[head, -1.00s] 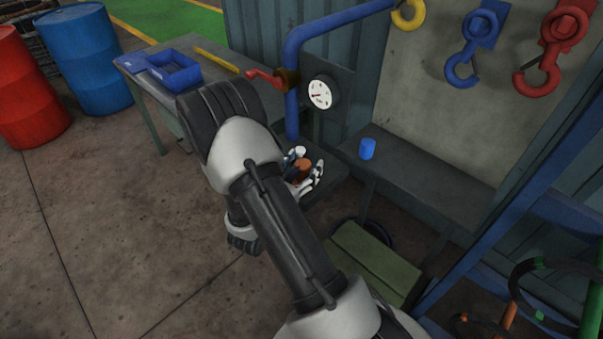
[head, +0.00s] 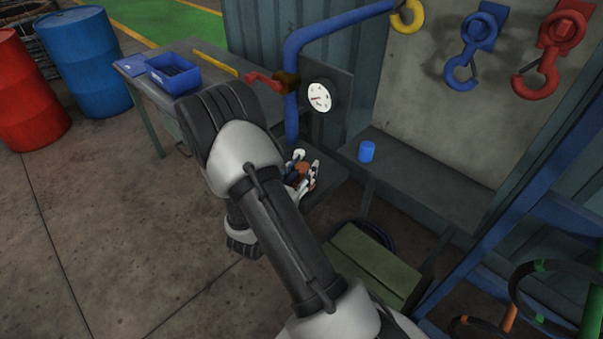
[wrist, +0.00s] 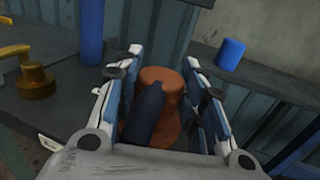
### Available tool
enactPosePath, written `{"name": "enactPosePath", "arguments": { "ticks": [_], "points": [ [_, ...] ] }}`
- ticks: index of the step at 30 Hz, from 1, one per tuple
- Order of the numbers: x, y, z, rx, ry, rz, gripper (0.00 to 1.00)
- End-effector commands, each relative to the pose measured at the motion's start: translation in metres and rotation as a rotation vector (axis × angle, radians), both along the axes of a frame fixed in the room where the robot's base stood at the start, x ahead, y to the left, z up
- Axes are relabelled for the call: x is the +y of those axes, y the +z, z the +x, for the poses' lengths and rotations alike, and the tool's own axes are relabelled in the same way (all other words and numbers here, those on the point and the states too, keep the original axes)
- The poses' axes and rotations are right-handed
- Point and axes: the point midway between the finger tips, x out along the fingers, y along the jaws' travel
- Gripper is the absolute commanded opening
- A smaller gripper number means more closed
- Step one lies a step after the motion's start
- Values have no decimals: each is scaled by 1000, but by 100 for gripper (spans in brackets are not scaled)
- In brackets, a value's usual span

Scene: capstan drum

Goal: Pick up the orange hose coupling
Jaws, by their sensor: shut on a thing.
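The orange hose coupling (wrist: 162,82) is between the two fingers of my gripper (wrist: 163,65) in the wrist view. My gripper is shut on it. A dark rounded part lies in front of the coupling and hides some of it. In the head view my gripper (head: 301,172) is beyond my forearm, near the bench below the gauge, with a small part of the orange coupling (head: 303,167) showing between the fingers. I cannot tell how far the coupling is above the surface.
A blue cylinder (head: 366,151) stands on the grey bench (head: 420,178) to the right; it also shows in the wrist view (wrist: 231,54). A blue pipe (head: 291,70), a gauge (head: 319,97) and a red-handled valve (head: 268,83) stand behind. A green box (head: 372,262) sits below.

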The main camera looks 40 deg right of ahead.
Motion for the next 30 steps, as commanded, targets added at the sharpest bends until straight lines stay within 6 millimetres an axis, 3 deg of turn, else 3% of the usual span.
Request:
{"name": "enactPosePath", "arguments": {
  "ticks": [5,11,21,30],
  "points": [
    [0,7,0,-1,0,-1,6],
    [0,35,0,-3,0,-1,6],
    [0,133,0,-8,0,0,6],
    [0,189,0,-3,0,0,6]
  ]
}}
